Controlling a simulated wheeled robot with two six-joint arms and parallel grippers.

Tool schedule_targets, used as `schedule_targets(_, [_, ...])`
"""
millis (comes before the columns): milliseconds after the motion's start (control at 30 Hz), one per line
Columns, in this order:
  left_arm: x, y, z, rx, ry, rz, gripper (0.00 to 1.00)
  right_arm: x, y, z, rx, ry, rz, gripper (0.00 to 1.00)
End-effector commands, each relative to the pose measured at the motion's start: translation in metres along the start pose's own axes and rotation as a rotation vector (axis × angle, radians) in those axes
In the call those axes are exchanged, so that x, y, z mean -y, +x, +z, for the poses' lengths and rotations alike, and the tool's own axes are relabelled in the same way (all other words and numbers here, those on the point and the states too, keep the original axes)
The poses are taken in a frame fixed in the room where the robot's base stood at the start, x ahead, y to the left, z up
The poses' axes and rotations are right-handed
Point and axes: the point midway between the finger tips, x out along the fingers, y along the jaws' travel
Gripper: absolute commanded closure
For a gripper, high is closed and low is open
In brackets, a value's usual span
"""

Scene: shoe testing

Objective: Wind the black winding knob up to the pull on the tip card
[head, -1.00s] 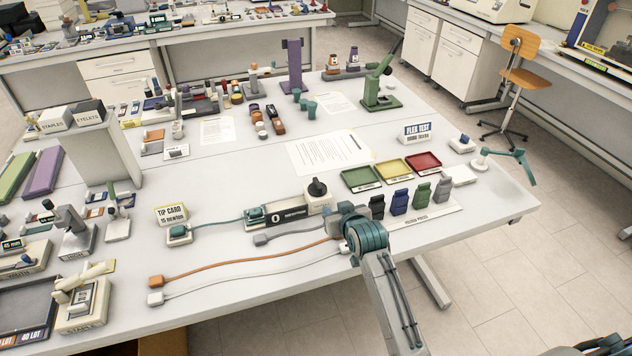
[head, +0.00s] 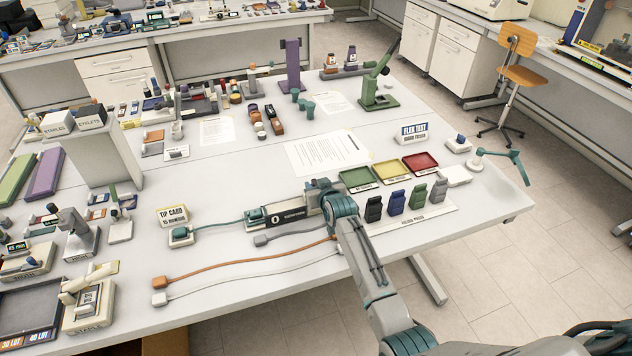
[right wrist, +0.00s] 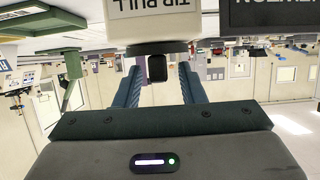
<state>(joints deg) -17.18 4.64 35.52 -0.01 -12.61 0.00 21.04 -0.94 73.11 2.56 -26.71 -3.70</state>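The tip card (head: 172,215) stands at the left of the near table and reads "TIP CARD 15 newton". The tip-pull unit has a black readout panel (head: 287,217) and a cream housing, whose label (right wrist: 157,5) shows upside down in the right wrist view. The black winding knob (right wrist: 157,68) is there between the fingers of my right gripper (right wrist: 160,85), which is open with a gap on both sides. In the head view my right gripper (head: 319,191) is over the housing and hides the knob. My left gripper is not in view.
A teal cord (head: 218,225) runs from the unit to a small clamp (head: 181,235). Orange and white cords lie in front. Colored trays (head: 391,170) and several upright colored pieces (head: 397,200) stand close by on the right.

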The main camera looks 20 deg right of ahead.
Motion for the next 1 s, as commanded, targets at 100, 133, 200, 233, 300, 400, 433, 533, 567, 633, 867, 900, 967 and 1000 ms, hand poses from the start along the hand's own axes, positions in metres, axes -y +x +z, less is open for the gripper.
schedule_targets(100, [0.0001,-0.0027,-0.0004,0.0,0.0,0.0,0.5,0.0,0.0073,-0.001,0.0,0.0,0.0,0.64])
schedule_targets(133, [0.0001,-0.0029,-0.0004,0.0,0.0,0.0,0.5,0.0,0.0085,-0.0005,0.001,0.0,0.0,0.64])
schedule_targets(200, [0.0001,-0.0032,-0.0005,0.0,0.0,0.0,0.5,0.0,0.0103,-0.0001,0.0,0.0,0.0,0.64])
schedule_targets(233, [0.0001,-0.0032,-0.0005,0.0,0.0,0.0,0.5,0.0,0.0108,-0.0001,0.0,0.0,0.0,0.64])
schedule_targets(300, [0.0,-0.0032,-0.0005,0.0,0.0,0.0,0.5,0.0,0.0113,0.0001,-0.001,0.0,0.0,0.64])
schedule_targets(400, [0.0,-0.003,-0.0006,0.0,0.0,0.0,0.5,-0.0001,0.0114,0.0002,-0.001,0.0,0.0,0.64])
schedule_targets(433, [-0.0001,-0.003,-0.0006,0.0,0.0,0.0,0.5,-0.0001,0.0113,0.0003,0.0,0.0,0.0,0.64])
schedule_targets(533, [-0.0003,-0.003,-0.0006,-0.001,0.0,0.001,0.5,-0.0001,0.0113,0.0002,0.0,0.0,0.0,0.72])
schedule_targets(567, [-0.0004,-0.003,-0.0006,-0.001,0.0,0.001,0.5,-0.0001,0.0113,0.0002,0.0,0.0,0.0,0.77])
schedule_targets(633, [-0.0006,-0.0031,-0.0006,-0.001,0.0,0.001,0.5,-0.0001,0.0112,0.0002,0.0,0.0,0.0,0.91])
schedule_targets(867, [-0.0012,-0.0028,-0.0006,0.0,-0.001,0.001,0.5,0.0,0.0112,0.0004,0.0,0.001,0.002,1.0])
schedule_targets(900, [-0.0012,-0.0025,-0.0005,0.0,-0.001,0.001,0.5,0.0,0.0112,0.0005,0.0,0.001,0.004,1.0])
schedule_targets(967, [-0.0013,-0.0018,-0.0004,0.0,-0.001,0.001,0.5,0.0001,0.0113,0.0007,0.0,0.003,0.009,1.0])
schedule_targets(1000, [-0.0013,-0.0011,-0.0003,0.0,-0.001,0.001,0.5,0.0002,0.0114,0.0009,0.0,0.005,0.014,1.0])
